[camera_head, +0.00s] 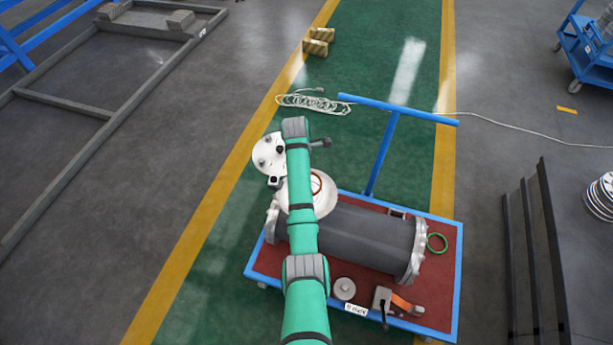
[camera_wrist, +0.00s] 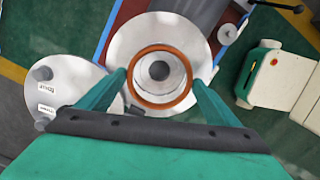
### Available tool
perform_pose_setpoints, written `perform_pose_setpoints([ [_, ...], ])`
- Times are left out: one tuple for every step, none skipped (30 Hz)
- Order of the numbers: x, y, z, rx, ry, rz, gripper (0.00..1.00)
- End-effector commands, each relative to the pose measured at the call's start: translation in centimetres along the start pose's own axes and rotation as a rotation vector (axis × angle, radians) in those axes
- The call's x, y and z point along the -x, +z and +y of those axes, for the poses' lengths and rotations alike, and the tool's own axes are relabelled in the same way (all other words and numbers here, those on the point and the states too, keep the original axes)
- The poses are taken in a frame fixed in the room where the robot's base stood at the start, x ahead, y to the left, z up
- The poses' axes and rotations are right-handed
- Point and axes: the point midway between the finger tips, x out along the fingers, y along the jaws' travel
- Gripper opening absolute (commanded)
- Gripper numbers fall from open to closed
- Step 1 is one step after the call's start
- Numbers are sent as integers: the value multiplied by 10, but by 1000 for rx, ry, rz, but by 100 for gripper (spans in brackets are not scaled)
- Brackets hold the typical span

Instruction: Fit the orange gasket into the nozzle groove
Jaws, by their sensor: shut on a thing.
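The orange gasket (camera_wrist: 162,48) is a ring between the two green fingers of my gripper (camera_wrist: 160,82), which is shut on it from its left and right sides. Behind it in the wrist view is the white round nozzle flange (camera_wrist: 130,42) with a dark central bore. The ring looks roughly centred on the bore; I cannot tell whether it touches the flange or hangs above it. The groove is hidden. In the head view my arm covers part of the nozzle flange (camera_head: 328,199), and a bit of the gasket (camera_head: 317,183) shows beside the arm.
The grey shell (camera_head: 365,238) lies on a blue-framed cart (camera_head: 262,272) with a red top. A white bolted cover (camera_head: 266,150) stands open left of the nozzle. A green ring (camera_head: 437,243), a grey disc (camera_head: 344,288) and an orange-strapped tool (camera_head: 402,304) are on the cart.

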Motion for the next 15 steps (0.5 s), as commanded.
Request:
perform_pose_setpoints([
  [-4, 0, 0, 0, 0, 0, 53],
  [-6, -1, 0, 0, 1, 0, 53],
  [-10, -1, 0, -1, 1, 0, 53],
  [-12, -1, 0, -1, 0, 0, 53],
  [-15, -2, 0, 0, 0, 0, 53],
  [-18, -2, 0, 0, 1, 0, 53],
  [-20, -2, 1, 0, 1, 0, 53],
  [-22, -3, 0, 0, 1, 0, 53],
  [-25, -3, 0, 0, 1, 0, 53],
  [-27, -3, 0, 0, 0, 0, 53],
  [-29, -4, 0, 0, 0, -1, 53],
  [-30, -4, 0, 0, 1, -1, 53],
  [-32, -4, 0, 0, 2, -1, 53],
  [-33, -4, 1, 0, 2, -1, 53],
  [-34, -4, 0, 0, 2, 0, 53],
])
